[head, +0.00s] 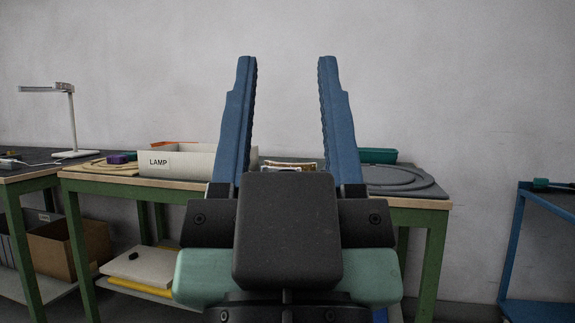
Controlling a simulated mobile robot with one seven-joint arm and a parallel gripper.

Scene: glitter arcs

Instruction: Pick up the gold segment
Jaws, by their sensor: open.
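My gripper (286,62) fills the middle of the head view, its two blue fingers pointing up and well apart. It is open, with only the wall and part of the bench showing between the fingers. A small gold and whitish curved piece (292,164), which looks like the gold segment, shows low between the fingers on the green-legged bench (108,182). The black palm of my gripper hides the lower part of this area, so its full shape and what it rests on cannot be told.
A white bin labelled LAMP (180,163) stands left of my gripper, beside a tan ring-shaped piece with a purple object (122,158). A grey ring-shaped piece (405,178) and a teal tray (377,156) are at right. A blue cart (550,205) stands far right.

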